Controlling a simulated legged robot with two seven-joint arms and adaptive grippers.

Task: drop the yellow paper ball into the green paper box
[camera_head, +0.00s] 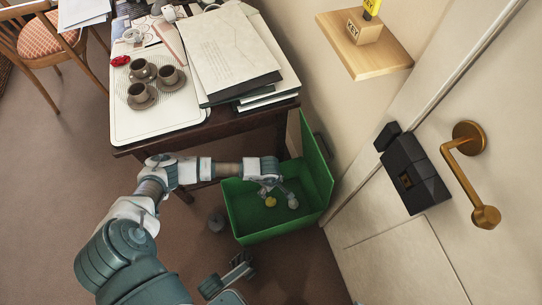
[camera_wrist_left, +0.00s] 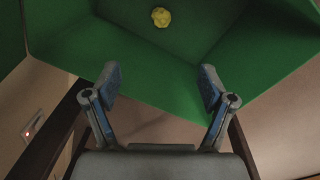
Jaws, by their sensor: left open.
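The yellow paper ball (camera_head: 270,202) lies inside the green paper box (camera_head: 248,238), on its bottom. The box stands on the floor beside the desk, with one tall green wall at the right. My left gripper (camera_head: 279,198) reaches over the box; its fingers are apart and nothing is between them. In the left wrist view the open left gripper (camera_wrist_left: 160,82) shows with the yellow ball (camera_wrist_left: 161,17) beyond its fingertips, apart from them, against the green box (camera_wrist_left: 150,70). Part of what looks like my right gripper (camera_head: 226,273) shows at the bottom edge; its jaw state is unclear.
A dark grey ball (camera_head: 217,222) lies on the floor left of the box. The desk (camera_head: 215,128) holds cups, a tray and folders. A wall shelf (camera_head: 365,55) and a door with a brass handle (camera_head: 465,175) are at the right.

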